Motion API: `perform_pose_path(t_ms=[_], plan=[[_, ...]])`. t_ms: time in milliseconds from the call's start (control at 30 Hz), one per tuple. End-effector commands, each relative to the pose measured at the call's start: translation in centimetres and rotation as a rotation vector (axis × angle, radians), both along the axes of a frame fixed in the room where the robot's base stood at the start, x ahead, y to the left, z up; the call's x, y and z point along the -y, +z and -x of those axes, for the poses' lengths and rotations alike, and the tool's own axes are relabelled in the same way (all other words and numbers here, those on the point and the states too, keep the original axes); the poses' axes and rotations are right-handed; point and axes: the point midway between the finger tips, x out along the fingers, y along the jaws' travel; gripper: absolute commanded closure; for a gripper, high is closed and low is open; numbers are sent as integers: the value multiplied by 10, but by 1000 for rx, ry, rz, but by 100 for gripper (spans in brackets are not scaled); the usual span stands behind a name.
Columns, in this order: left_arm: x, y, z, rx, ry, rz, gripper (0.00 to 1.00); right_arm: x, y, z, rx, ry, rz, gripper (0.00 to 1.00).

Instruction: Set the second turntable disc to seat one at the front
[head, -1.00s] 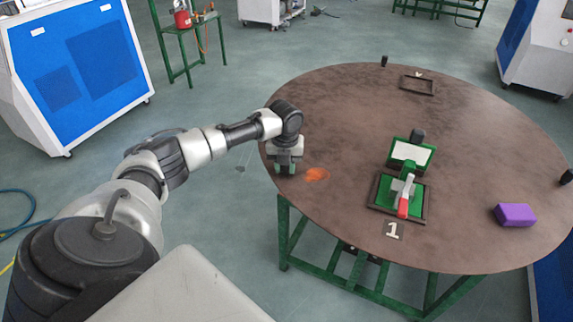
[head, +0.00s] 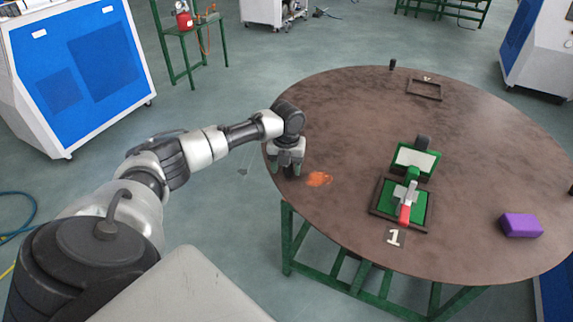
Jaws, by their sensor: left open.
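The brown round turntable disc (head: 330,120) fills the middle and right of the head view. Whether it is the second disc cannot be told. Its near side bears a white "1" (head: 395,238) below a dark square frame (head: 381,209) holding a green clamp (head: 416,158) with a red-tipped lever. A second dark frame (head: 424,95) lies at the far side; its small label is unreadable. My left gripper (head: 287,172) points down at the disc's left edge, open, beside an orange patch (head: 319,179). Contact cannot be told. My right gripper is not in view.
A purple block (head: 521,225) lies on the disc at the right. Small black pegs stand near the rim, one at the back (head: 392,64). A green metal stand (head: 320,250) is under the disc. A blue-white machine (head: 80,80) stands left; floor between is open.

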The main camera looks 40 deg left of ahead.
Motion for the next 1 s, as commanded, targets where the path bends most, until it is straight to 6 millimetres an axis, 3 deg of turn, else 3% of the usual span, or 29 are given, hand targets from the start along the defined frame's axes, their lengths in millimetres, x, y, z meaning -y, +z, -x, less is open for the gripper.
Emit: perform_pose_path(t_ms=[167, 533, 700, 1000], plan=[[-1, 21, -1, 4, 0, 0, 44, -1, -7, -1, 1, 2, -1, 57], [-2, 90, -2, 2, 1, 2, 44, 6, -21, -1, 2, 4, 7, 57], [-3, 103, -2, 0, 1, 2, 44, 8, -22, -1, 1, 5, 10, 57], [-3, 105, -1, -1, 1, 3, 44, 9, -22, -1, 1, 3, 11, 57]])
